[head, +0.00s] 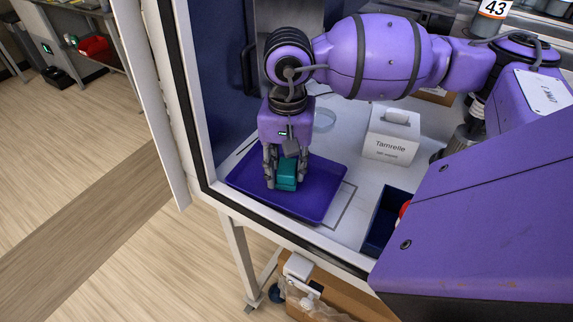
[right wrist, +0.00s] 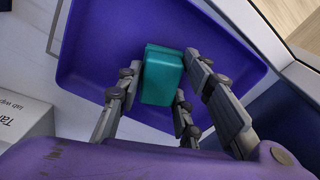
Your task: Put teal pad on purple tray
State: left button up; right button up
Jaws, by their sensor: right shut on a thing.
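The teal pad (head: 287,174) is a small block between the fingers of my right gripper (head: 286,181) in the head view. The gripper is shut on it and points down over the purple tray (head: 318,200). In the right wrist view the teal pad (right wrist: 161,75) shows between the fingers, with the purple tray (right wrist: 95,50) around and behind it. I cannot tell whether the pad touches the tray floor. My left gripper is not in view.
A white tissue box labelled Tamrelle (head: 390,145) stands right of the tray. A dark blue bin (head: 380,220) with something red in it is at the front right. The enclosure's dark-edged front frame runs close before the tray.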

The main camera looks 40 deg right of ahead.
jog(key=shift+f, duration=0.1)
jog(key=o, duration=1.1)
notch_tip(320, 180, up, 12)
